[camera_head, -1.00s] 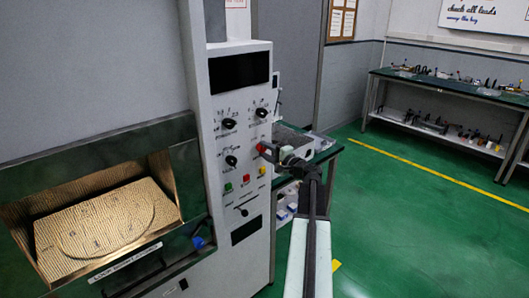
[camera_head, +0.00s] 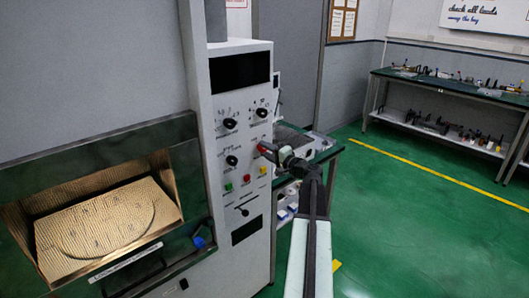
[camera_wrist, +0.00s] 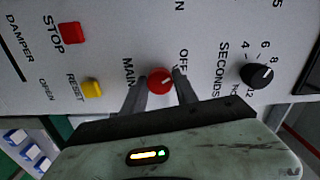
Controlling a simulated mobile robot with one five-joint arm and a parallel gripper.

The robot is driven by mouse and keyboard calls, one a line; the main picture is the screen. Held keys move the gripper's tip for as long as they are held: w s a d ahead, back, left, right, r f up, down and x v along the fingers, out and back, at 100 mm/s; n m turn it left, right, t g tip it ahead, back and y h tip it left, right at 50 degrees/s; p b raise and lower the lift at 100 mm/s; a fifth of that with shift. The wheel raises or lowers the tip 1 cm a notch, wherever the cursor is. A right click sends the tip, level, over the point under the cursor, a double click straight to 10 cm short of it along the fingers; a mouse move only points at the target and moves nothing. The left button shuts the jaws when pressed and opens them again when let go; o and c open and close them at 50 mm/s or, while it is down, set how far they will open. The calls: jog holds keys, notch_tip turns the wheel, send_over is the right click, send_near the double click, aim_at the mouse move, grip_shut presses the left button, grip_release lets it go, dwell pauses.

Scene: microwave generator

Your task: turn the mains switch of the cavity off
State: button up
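The mains switch is a round red knob on the white control panel. In the wrist view the red knob (camera_wrist: 160,80) sits beside the MAINS lettering, with OFF to its upper right and a partly cut-off word ending in N above. My gripper (camera_wrist: 159,82) has one finger on each side of the knob, with narrow gaps that look open; contact is hard to judge. In the head view my gripper (camera_head: 273,153) is at the right edge of the panel, and the red knob (camera_head: 262,147) shows just beyond its tips.
A black SECONDS dial (camera_wrist: 257,75) is right of the knob. A red STOP button (camera_wrist: 70,33) and yellow RESET button (camera_wrist: 92,88) are to the left. The cavity (camera_head: 100,215) is open at left. A green-topped bench (camera_head: 325,152) stands behind my gripper.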

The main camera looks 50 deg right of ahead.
jog(key=o, duration=0.4)
jog(key=shift+c, duration=0.2)
jog(key=s, duration=0.7)
jog(key=shift+s+a, duration=0.3)
jog(key=shift+s, duration=0.05)
